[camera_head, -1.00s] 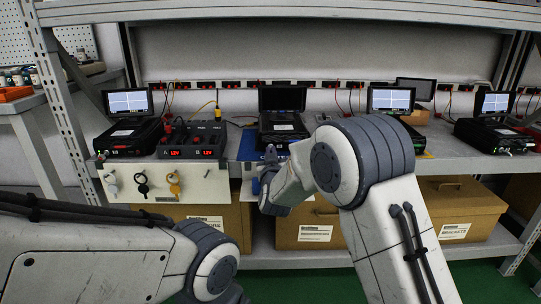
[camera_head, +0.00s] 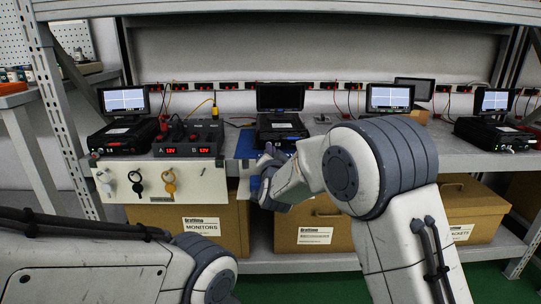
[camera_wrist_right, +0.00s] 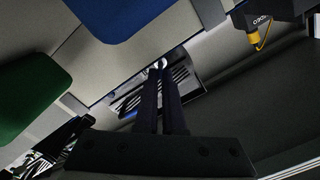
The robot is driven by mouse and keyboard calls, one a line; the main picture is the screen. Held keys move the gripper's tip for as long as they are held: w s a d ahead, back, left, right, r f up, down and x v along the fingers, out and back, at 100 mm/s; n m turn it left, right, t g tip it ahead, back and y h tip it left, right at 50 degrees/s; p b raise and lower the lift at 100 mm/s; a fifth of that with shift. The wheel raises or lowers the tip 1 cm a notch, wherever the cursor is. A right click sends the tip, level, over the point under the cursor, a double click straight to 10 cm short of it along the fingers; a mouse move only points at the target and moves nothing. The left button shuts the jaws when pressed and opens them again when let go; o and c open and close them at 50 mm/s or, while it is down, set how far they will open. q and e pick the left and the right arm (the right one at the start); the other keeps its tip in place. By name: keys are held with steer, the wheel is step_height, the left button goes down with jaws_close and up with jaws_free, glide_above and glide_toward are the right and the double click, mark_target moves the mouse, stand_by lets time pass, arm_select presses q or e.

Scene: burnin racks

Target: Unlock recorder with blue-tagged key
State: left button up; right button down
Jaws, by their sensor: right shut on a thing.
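The middle recorder (camera_head: 281,128), a black box with a raised dark screen, stands on the shelf. My right gripper (camera_head: 267,160) is just in front of it, at the shelf's front edge. In the right wrist view its two dark fingers (camera_wrist_right: 160,72) are close together, with a small pale piece (camera_wrist_right: 160,63) at their tips. I cannot make out a blue tag or whether this piece is the key. The key panel (camera_head: 187,199) carries a pale-tagged key (camera_head: 106,176), a black-tagged key (camera_head: 137,182), a yellow-tagged key (camera_head: 169,181) and a bare hook. My left gripper is out of view.
Other recorders with lit screens stand left (camera_head: 124,130) and right (camera_head: 490,130). A power supply (camera_head: 188,140) with red displays is left of the middle recorder. A blue mat (camera_head: 246,146) lies at the shelf edge. Cardboard boxes (camera_head: 315,222) fill the lower shelf.

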steer(key=shift+f+m, duration=0.15)
steer(key=shift+m, duration=0.45)
steer(key=c, duration=1.3)
jaws_free()
steer(key=shift+s, duration=0.1)
steer(key=shift+s, duration=0.3)
steer(key=s+p, duration=0.2)
steer(key=s, duration=0.6)
steer(key=shift+s, duration=0.25)
steer(key=shift+s+d+p, duration=0.1)
steer(key=shift+s+p, duration=0.25)
steer(key=shift+s, duration=0.25)
